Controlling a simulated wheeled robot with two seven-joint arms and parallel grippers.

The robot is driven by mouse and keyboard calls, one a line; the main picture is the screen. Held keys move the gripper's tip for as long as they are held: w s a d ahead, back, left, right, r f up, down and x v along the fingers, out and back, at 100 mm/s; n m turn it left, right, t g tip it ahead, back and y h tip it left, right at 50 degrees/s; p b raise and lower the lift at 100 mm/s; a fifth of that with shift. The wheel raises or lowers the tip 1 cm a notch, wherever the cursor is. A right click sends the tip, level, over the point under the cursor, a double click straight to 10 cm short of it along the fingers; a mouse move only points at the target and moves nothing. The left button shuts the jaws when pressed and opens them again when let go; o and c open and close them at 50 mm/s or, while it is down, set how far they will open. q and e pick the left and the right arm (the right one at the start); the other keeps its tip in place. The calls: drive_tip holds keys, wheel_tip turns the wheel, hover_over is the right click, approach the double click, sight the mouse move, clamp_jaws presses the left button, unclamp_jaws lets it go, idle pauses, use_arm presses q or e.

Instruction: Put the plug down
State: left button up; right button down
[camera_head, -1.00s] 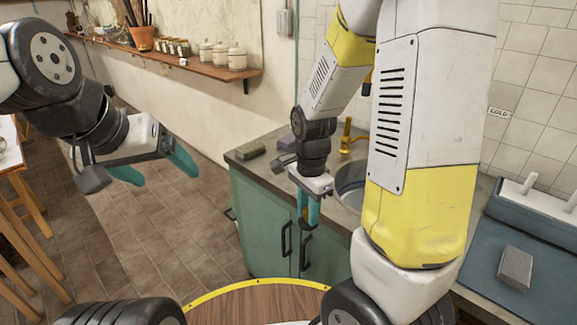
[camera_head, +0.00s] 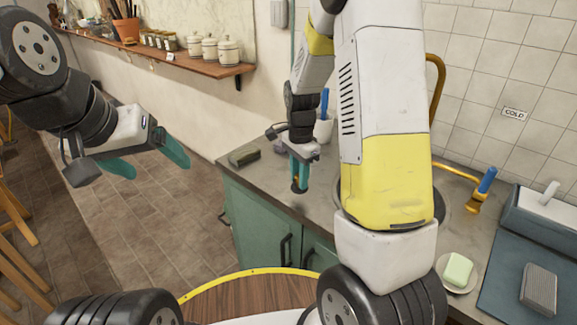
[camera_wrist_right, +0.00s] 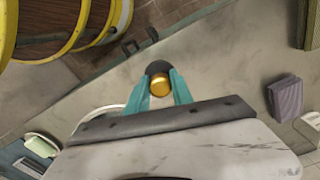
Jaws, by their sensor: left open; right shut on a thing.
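The plug (camera_wrist_right: 159,86) is small, with a dark base and a gold knob. My right gripper (camera_head: 299,182) is shut on it, with the teal fingers on either side of the knob. In the head view the plug's dark base (camera_head: 298,189) shows just below the fingertips, over the grey counter (camera_head: 325,201) near its front edge. I cannot tell whether it touches the counter. The sink (camera_head: 444,212) is mostly hidden behind my right arm. My left gripper (camera_head: 160,168) is open and empty, over the floor at the left.
A green-grey block (camera_head: 244,155) lies at the counter's left end, and a purple-grey folded cloth (camera_wrist_right: 286,97) lies nearby. A cup with a blue-handled thing (camera_head: 323,130) stands behind my gripper. Soap (camera_head: 458,270) and a grey block (camera_head: 539,287) are at the right. Counter around the plug looks clear.

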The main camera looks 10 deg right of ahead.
sight(298, 177)
drive_tip(key=w, duration=0.4)
drive_tip(key=shift+d+f, duration=0.15)
drive_tip(key=shift+d, duration=0.1)
drive_tip(key=shift+w+f, duration=0.2)
drive_tip(key=shift+w, duration=0.05)
drive_tip(key=shift+f, duration=1.6)
drive_tip(key=shift+f, duration=0.2)
drive_tip(key=c, duration=1.1)
unclamp_jaws()
drive_tip(key=shift+r, duration=0.1)
